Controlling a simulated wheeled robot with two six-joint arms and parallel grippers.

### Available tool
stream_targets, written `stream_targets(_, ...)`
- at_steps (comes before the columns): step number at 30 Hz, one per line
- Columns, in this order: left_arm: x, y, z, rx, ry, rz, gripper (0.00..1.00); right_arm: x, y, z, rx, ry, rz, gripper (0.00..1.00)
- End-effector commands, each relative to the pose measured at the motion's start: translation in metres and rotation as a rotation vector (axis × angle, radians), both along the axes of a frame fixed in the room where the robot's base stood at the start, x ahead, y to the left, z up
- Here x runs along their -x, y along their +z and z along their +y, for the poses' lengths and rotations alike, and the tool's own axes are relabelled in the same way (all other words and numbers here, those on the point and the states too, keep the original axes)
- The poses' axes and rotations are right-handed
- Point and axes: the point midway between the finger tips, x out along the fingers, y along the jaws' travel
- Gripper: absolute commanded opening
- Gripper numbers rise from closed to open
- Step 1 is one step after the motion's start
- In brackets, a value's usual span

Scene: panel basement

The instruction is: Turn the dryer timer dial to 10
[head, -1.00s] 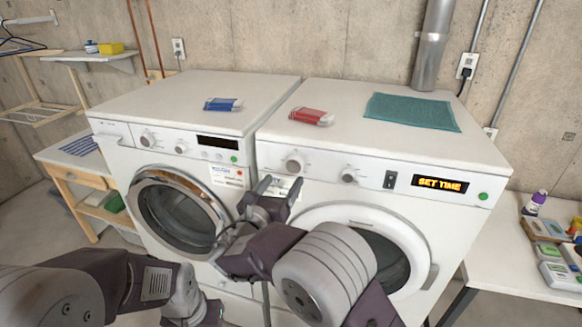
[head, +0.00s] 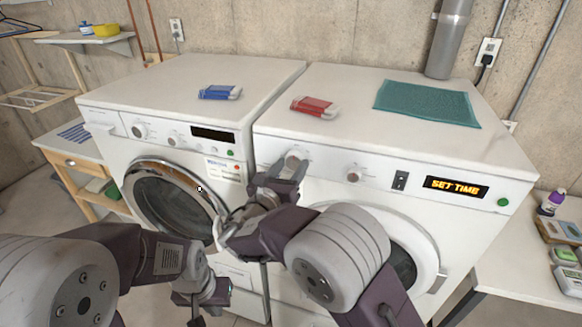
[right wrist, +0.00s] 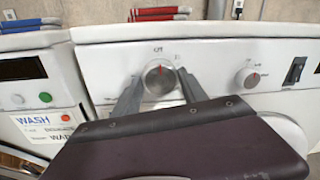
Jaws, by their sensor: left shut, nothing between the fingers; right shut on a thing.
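The dryer (head: 400,150) is the right-hand white machine, and its display (head: 455,187) reads SET TIME. The round grey timer dial (head: 294,160) is at the left of its panel. In the right wrist view the dial (right wrist: 158,77) has a red mark pointing roughly up toward the label OFF; other scale marks are too small to read. My right gripper (head: 286,170) is shut on the dial, with one finger on each side of it in the right wrist view (right wrist: 158,90). My left gripper (head: 197,312) is shut and empty, low in front of the washer.
A second dial (head: 353,172), a black switch (head: 400,180) and a green button (head: 503,202) are further right on the panel. The washer (head: 190,130) stands at the left.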

Motion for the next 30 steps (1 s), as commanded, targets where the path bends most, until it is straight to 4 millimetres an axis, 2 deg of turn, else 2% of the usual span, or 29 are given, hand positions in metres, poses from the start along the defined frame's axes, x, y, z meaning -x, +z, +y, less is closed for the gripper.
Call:
stream_targets(8, 0.0, -0.016, 0.0, 0.0, 0.0, 0.0, 0.0, 0.0, -0.005, -0.001, -0.076, -0.003, -0.023, 0.1)
stream_targets(21, 0.0, -0.071, 0.0, 0.0, 0.0, 0.0, 0.0, -0.001, -0.008, -0.001, -0.413, -0.002, -0.13, 0.1)
stream_targets(30, 0.0, -0.101, 0.0, 0.0, 0.0, 0.0, 0.0, 0.0, -0.005, -0.001, -0.611, -0.001, -0.194, 0.1)
